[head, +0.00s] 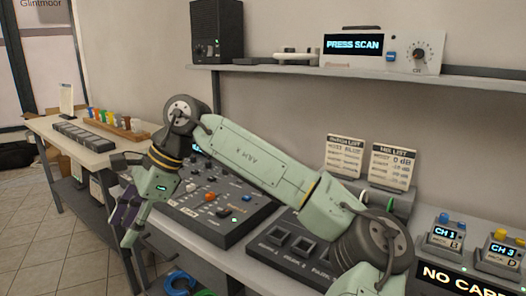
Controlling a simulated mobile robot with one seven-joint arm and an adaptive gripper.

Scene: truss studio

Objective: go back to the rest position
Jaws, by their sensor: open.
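My arm reaches across the desk from the lower right, bends at an elbow high on the left, and hangs down from there. My gripper (122,228) is at its lower left end, open, pointing down in front of the desk's front edge. I see nothing held in it, though its fingers are small and partly hidden by its own body.
A mixing console (220,215) lies behind the gripper, with a dark panel of square slots (290,243) to its right. A side table (85,150) holds coloured items in a rack (110,123). Blue and green coils (180,283) sit low below.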

